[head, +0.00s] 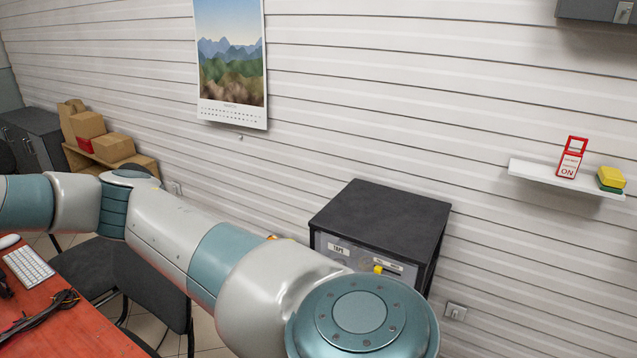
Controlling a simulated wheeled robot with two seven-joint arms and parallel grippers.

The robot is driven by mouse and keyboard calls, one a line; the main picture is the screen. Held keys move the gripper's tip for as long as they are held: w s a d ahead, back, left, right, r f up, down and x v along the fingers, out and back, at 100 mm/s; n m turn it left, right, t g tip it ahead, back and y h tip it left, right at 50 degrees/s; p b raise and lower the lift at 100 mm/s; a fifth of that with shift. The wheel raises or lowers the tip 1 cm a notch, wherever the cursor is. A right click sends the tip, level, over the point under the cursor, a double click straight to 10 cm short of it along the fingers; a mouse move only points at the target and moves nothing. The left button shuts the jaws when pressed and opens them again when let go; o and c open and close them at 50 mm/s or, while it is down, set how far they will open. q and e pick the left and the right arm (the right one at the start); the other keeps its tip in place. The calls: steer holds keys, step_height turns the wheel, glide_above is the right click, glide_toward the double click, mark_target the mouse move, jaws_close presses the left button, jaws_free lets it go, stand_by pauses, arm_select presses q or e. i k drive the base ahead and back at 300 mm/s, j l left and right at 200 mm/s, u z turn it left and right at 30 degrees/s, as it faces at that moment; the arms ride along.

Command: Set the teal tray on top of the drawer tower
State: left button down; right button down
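A black cabinet with labelled drawer fronts, which looks like the drawer tower (382,212), stands against the wall right of centre in the head view. Its top is bare. My arm, coming in from the left, crosses in front and hides the cabinet's lower left part. I see no teal tray in this view. Neither of my grippers is in view.
A red table (75,335) with a keyboard (28,267) and dark cables is at lower left, beside a dark chair (160,290). Cardboard boxes (88,124) stand behind. A white wall shelf (545,175) at right holds a red "ON" sign and a yellow-green block.

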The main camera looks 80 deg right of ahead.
mark_target(381, 216)
steer(key=z, duration=3.6)
steer(key=i+j, duration=0.4)
steer(key=j, duration=0.15)
steer(key=i+j, duration=0.8)
steer(key=j, duration=0.25)
